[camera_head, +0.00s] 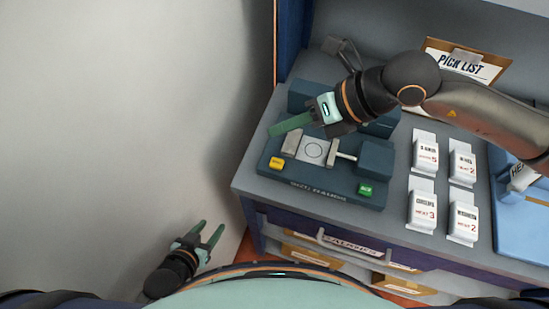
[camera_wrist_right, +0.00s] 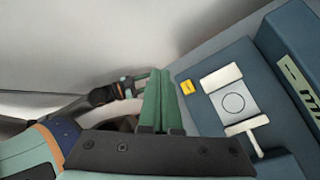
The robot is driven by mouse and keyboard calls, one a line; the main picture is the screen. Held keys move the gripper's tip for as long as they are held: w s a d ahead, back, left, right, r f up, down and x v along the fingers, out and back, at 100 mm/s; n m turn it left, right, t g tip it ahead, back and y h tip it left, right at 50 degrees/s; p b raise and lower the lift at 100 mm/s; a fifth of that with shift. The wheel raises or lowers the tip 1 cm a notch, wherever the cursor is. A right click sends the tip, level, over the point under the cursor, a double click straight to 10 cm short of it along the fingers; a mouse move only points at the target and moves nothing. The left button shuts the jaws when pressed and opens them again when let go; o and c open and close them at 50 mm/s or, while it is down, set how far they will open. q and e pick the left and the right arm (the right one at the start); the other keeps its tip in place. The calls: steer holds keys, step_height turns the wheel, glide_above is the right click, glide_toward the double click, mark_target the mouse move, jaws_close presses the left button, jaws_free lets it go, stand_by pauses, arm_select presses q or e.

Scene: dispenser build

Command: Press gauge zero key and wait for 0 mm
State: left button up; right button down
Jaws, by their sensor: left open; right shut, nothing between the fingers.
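The blue gauge (camera_head: 320,182) sits on the grey bench top at the left end. It has a yellow key (camera_head: 277,163) at its front left and a green key (camera_head: 366,190) at its front right. A pale plate with a circle (camera_head: 314,151) lies between its grey jaws. My right gripper (camera_head: 272,130) is shut and empty, above the gauge's back left. In the right wrist view its fingers (camera_wrist_right: 157,100) are left of the yellow key (camera_wrist_right: 187,87), apart from it. My left gripper (camera_head: 213,234) is open and empty, low beside the bench. No readout digits are legible.
Several white labelled bins (camera_head: 423,208) stand on the bench to the right. A pick list board (camera_head: 464,62) leans at the back. A blue tray (camera_head: 515,225) lies at the far right. Drawers with a handle (camera_head: 350,245) are below. Open space lies left of the bench.

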mark_target(282, 164)
steer(key=shift+f, duration=0.1)
step_height(282, 164, down, 8)
steer(key=b, duration=0.5)
steer(key=shift+f, duration=0.2)
steer(key=shift+f+b, duration=0.15)
steer(key=shift+b, duration=0.15)
stand_by(1.7)
steer(key=shift+f+b, duration=0.4)
steer(key=shift+b, duration=0.2)
